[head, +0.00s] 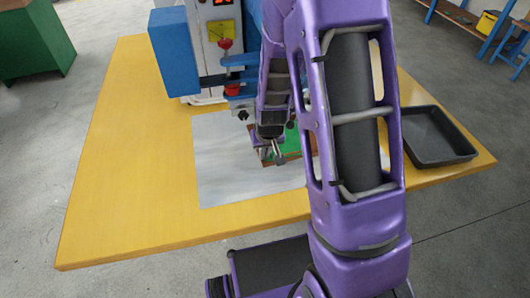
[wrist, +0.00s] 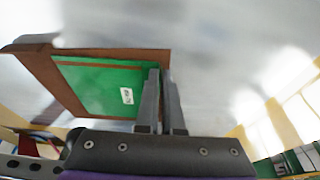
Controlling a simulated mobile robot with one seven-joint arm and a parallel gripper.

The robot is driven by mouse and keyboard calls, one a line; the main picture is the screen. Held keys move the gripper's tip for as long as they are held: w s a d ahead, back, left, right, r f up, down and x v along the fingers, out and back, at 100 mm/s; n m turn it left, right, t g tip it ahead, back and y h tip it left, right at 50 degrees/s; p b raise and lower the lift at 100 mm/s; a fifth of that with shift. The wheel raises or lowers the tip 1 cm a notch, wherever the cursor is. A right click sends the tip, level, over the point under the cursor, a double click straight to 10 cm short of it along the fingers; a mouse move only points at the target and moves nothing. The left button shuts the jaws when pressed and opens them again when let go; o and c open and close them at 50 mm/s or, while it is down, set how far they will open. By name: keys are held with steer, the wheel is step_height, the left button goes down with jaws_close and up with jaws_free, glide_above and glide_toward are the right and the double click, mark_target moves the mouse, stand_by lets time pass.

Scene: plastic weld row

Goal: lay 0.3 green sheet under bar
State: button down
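The green sheet (wrist: 100,85) has a brown border and a small white label too blurred to read. In the head view the green sheet (head: 292,143) shows partly behind my arm, over the pale mat (head: 225,165). My gripper (wrist: 163,85) has its two fingers close together at the sheet's right brown edge, seemingly pinching it. In the head view my gripper (head: 273,155) points down over the mat, left of the green patch. The bar (head: 240,90) appears to be the blue crosspiece low on the machine, just behind my gripper; its underside is hidden.
The machine (head: 213,35) stands at the back of the yellow table (head: 120,170), with a blue box (head: 173,50) on its left. A black tray (head: 435,137) is at the table's right. The table's left side is clear. My arm hides the middle right.

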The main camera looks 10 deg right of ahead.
steer(key=c, duration=1)
jaws_free()
steer(key=shift+r, duration=0.1)
steer(key=shift+r+p, duration=1.15)
steer(key=shift+r, duration=0.35)
steer(key=shift+s+r, duration=0.2)
steer(key=shift+s, duration=1.15)
steer(key=shift+s+r, duration=0.2)
steer(key=shift+s, duration=1.1)
steer(key=shift+s+r, duration=0.2)
steer(key=shift+s, duration=1.15)
